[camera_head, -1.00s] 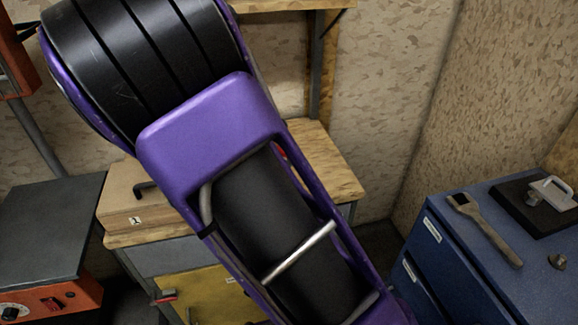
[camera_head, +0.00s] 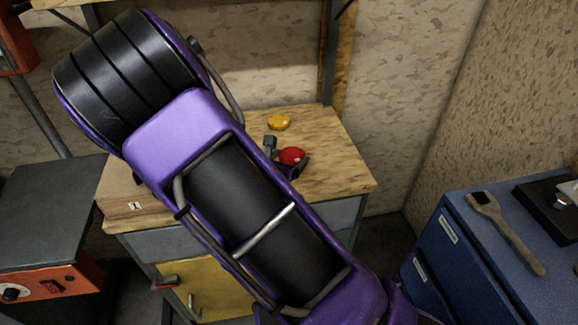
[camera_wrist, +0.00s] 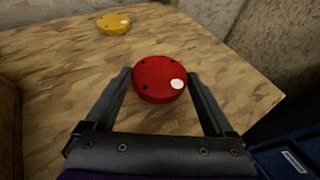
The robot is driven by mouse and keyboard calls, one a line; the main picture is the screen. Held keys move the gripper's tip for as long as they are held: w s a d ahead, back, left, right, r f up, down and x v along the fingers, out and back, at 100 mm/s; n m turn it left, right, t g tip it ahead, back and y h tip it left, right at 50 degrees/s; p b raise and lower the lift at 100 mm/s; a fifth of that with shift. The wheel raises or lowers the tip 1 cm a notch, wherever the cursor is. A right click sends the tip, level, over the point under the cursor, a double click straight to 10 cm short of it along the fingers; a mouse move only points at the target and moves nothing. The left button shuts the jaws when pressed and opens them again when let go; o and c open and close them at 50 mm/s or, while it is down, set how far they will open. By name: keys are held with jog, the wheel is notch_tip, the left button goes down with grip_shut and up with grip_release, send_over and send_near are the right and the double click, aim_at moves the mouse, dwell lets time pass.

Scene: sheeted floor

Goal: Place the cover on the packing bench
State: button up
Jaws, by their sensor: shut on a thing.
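A round red cover (camera_wrist: 158,80) with small dark holes and a white spot sits between the two fingertips of my gripper (camera_wrist: 157,77) in the wrist view. My gripper is shut on it. In the head view, the red cover (camera_head: 291,156) shows beside my dark gripper (camera_head: 284,158), over the wooden top of the bench (camera_head: 335,165). I cannot tell whether the cover touches the bench top. My purple and black arm hides part of the bench.
A similar yellow disc (camera_head: 279,122) lies towards the back of the bench top. A cardboard-coloured box (camera_head: 125,205) stands at the bench's left. A blue cabinet (camera_head: 470,235) with a brush (camera_head: 505,233) on it stands at right. The bench's right side is clear.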

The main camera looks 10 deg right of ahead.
jog(key=shift+f, duration=1.05)
jog(key=shift+f, duration=0.1)
jog(key=o, duration=1.3)
jog(key=shift+o, duration=0.2)
jog(key=shift+a+r, duration=0.1)
jog(key=shift+r, duration=0.1)
jog(key=p+v, duration=0.1)
jog(key=v, duration=1.1)
jog(key=shift+f+p, duration=0.1)
jog(key=shift+p, duration=0.25)
